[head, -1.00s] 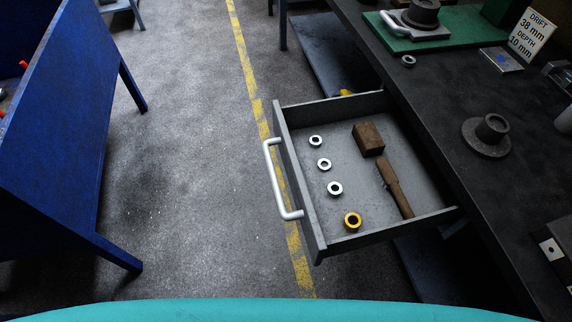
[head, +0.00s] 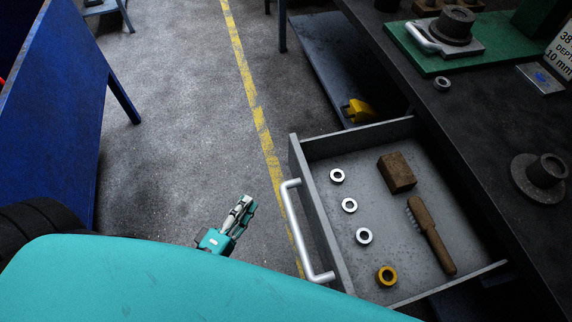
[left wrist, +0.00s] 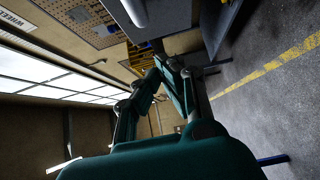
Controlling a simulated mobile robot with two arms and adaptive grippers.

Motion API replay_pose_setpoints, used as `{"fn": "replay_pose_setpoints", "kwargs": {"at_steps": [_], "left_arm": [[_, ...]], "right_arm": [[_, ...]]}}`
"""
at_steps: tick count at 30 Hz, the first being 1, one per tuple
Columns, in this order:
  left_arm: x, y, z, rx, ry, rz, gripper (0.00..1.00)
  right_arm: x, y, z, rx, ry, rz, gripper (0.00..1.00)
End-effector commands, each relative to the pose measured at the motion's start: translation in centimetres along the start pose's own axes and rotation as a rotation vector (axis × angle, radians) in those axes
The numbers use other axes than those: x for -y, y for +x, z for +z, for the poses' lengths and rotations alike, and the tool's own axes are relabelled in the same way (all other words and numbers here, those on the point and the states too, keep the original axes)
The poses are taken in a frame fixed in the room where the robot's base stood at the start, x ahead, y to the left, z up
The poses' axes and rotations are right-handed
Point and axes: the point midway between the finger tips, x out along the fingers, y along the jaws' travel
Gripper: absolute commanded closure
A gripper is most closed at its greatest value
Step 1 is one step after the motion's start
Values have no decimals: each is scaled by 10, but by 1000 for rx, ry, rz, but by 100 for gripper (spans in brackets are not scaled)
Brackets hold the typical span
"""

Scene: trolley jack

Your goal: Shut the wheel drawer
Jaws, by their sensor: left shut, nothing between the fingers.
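The wheel drawer (head: 323,226) is a grey tray pulled out from under the dark bench, with a white bar handle (head: 303,240) on its front. My right gripper is in neither view.
The dark bench (head: 462,150) at right carries a green plate (head: 432,62), a flanged part (head: 541,178) and a loose ring. A blue panel (head: 60,110) stands at left. Grey floor with a yellow line (head: 257,115) lies open between them.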

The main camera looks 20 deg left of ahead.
Motion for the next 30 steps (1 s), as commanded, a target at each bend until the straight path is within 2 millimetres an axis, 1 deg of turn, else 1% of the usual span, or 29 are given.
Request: {"fn": "replay_pose_setpoints", "kwargs": {"at_steps": [1, 5, 6, 12, 14, 16, 21, 26, 30], "left_arm": [[-2, 9, 0, -2, 1, 5, 100], [-3, 34, -1, -2, 2, 5, 100], [-3, 44, -1, -2, 3, 5, 100], [-2, 86, 0, -1, 4, 2, 100], [-2, 97, 1, -1, 3, 2, 100], [-1, 104, 12, -1, 1, 0, 100], [0, 116, 24, -1, 4, -1, 100], [1, 119, 28, 0, 5, -3, 100], [2, 119, 28, 0, 6, -3, 100]], "right_arm": [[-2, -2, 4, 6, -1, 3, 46], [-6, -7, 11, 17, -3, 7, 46], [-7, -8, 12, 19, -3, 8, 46], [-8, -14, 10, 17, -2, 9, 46], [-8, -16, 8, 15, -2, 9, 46], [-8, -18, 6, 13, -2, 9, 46], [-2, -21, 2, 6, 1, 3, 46], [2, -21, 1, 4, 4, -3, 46], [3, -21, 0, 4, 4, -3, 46]]}}
